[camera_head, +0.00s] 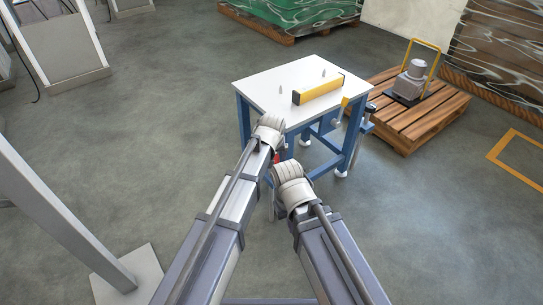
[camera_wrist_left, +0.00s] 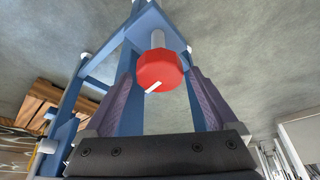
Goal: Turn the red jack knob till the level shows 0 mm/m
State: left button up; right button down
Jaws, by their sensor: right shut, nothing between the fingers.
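The red jack knob (camera_wrist_left: 160,70), faceted with a white mark on its face, sits on a grey threaded rod below the table's blue frame. In the left wrist view my left gripper (camera_wrist_left: 160,88) is open, with one dark finger on each side of the knob; I cannot tell whether either touches it. In the head view a sliver of red knob (camera_head: 277,158) shows between my arms. The yellow level (camera_head: 318,89) lies on the white tabletop (camera_head: 262,92); its reading is too small to make out. My right gripper (camera_head: 285,172) is shut and empty in front of the table, its fingers mostly hidden.
A wooden pallet (camera_head: 425,125) with a grey pump-like machine (camera_head: 411,80) stands right of the table. Wrapped pallets are at the back. A grey post (camera_head: 62,215) stands at left. The floor left of the table is clear.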

pick_arm(q)
jog(key=shift+o, duration=0.4)
jog(key=p+v, duration=0.7)
jog(key=shift+s+r, duration=0.2)
jog(key=shift+r, duration=0.15)
